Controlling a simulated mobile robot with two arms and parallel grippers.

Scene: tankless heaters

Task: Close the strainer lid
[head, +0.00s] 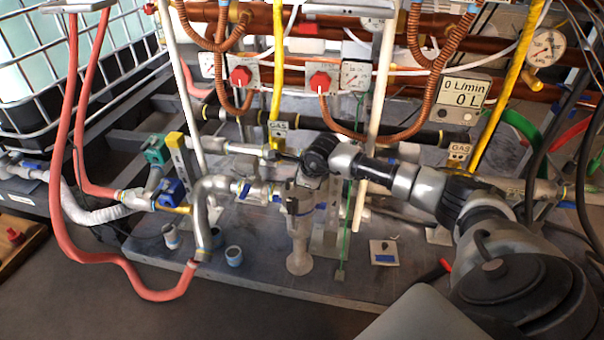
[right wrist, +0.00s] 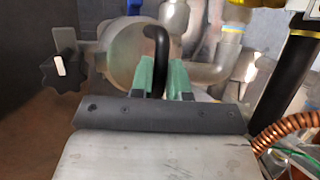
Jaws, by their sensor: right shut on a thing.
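In the right wrist view my right gripper (right wrist: 166,82) has green fingertips shut on a black curved handle (right wrist: 157,45). The handle stands in front of a round grey metal piece (right wrist: 125,55), which looks like the strainer with its lid. I cannot tell how far the lid is open. A black star-shaped knob (right wrist: 62,72) sits left of it, apart from the fingers. In the head view my right arm reaches in from the right, and its gripper (head: 283,157) is at the pipework above the grey upright strainer body (head: 300,228); the lid is hard to make out there. My left gripper is not in view.
Grey pipes (head: 205,200) and a blue valve (head: 170,192) lie left of the gripper. A yellow gas pipe (head: 277,85) and copper hoses (head: 375,132) hang close behind. A red hose (head: 128,272) loops at the left front. The platform front (head: 270,280) is fairly clear.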

